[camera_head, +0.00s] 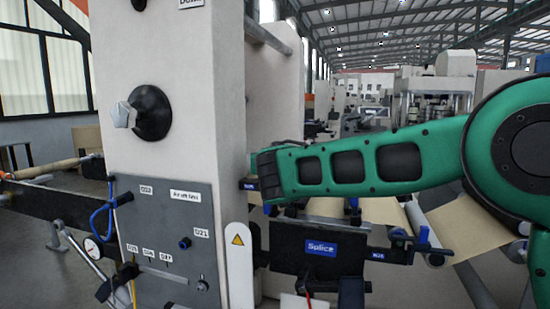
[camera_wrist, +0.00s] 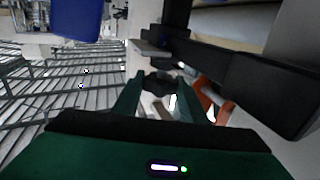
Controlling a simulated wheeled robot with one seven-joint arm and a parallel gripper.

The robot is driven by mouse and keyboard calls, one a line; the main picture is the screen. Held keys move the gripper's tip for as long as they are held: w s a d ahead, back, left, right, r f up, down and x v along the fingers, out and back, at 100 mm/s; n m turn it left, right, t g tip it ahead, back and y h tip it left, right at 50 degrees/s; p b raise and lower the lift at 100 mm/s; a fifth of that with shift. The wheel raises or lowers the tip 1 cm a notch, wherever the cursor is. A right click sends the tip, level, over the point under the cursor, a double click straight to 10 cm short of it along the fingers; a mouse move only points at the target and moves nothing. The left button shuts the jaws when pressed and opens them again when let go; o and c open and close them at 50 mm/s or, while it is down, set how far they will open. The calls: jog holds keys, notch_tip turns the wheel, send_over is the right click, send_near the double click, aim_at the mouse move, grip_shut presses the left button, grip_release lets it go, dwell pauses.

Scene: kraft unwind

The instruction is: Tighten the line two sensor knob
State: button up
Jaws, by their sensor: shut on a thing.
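My gripper (camera_wrist: 158,88) shows in the wrist view, with a green finger on each side of a small black knob (camera_wrist: 159,82). It is shut on this knob, which sits below a dark bracket (camera_wrist: 152,47). No label is readable on the knob, so I cannot tell from the picture which line it serves. In the head view my green arm reaches left across the machine to the edge of the pale column. The fingertips and the held knob cannot be made out there.
In the head view, a pale column (camera_head: 205,75) carries a grey control panel (camera_head: 165,255) with hoses. A black splice unit (camera_head: 318,265) and a brown paper web (camera_head: 465,220) lie below my arm. In the wrist view a dark beam (camera_wrist: 262,85) is close on the right.

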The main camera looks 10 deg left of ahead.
jog(key=shift+a+r+m+h, duration=0.15)
jog(key=shift+r+m+h, duration=0.2)
jog(key=shift+m+h, duration=0.4)
jog(key=shift+t+h, duration=0.3)
jog(key=shift+h, duration=0.15)
jog(key=o, duration=1.1)
jog(key=shift+s+r, duration=0.1)
jog(key=shift+c, duration=0.2)
jog(key=shift+f, duration=0.2)
jog(key=s+d, duration=0.1)
jog(key=s, duration=0.9)
jog(key=shift+s+d, duration=0.25)
jog(key=shift+d, duration=0.15)
